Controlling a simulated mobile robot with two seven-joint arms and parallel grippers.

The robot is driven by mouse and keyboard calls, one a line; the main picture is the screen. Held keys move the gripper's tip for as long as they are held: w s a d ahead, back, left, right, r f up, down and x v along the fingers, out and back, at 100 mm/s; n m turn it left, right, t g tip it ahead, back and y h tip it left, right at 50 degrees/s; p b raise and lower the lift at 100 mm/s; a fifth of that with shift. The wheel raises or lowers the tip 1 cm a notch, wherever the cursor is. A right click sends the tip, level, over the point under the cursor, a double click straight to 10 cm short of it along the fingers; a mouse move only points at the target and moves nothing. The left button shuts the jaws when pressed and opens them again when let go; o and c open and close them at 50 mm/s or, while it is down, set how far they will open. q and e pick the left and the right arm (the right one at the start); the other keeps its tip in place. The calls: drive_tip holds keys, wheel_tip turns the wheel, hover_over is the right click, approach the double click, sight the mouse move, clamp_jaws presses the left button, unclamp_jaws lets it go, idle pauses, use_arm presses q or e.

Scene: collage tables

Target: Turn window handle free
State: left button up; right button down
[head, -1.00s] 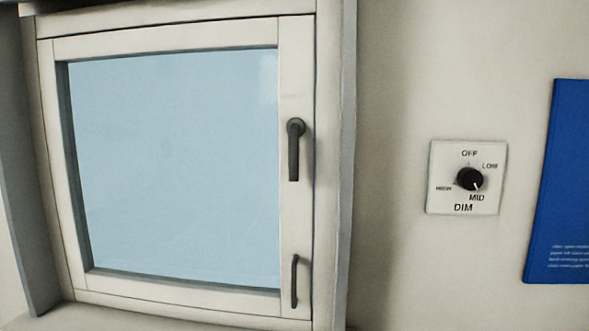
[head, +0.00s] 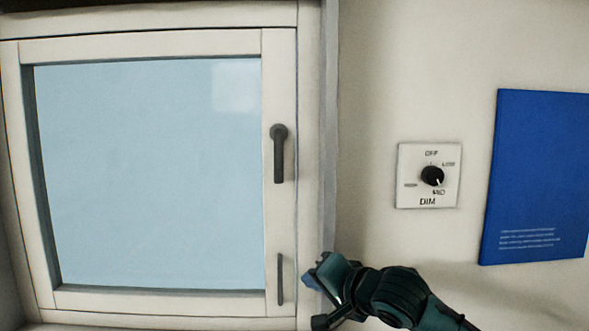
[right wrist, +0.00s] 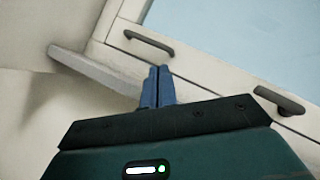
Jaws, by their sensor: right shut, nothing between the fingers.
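The window handle (head: 279,155) is a dark lever on the right stile of the white window frame, and its grip hangs straight down from the round pivot. It also shows in the right wrist view (right wrist: 279,100), at the right edge. My right gripper (head: 312,275) is at the bottom of the head view, right of the window, below and apart from the handle. In the right wrist view its blue fingers (right wrist: 158,88) are together and empty. A second, fixed-looking dark pull bar (head: 280,279) sits lower on the same stile; it also shows in the right wrist view (right wrist: 149,42). My left gripper is out of view.
The window's pale blue pane (head: 150,170) is shut in its frame. Right of it, a dimmer plate (head: 408,190) with a black knob (head: 432,176) is on the wall. A blue poster (head: 538,170) hangs further right. The wall between window and dimmer is clear.

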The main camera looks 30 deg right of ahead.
wheel_tip(320, 180, up, 11)
drive_tip(key=d+m+t, duration=0.2)
drive_tip(key=m, duration=0.1)
drive_tip(key=m+t, duration=0.2)
drive_tip(key=m, duration=0.1)
approach(279, 157)
drive_tip(key=s+d+f, duration=0.2)
drive_tip(key=s, duration=0.1)
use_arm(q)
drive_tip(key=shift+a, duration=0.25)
use_arm(e)
drive_tip(key=shift+s+d+r, duration=0.1)
drive_tip(key=shift+s+d, duration=0.05)
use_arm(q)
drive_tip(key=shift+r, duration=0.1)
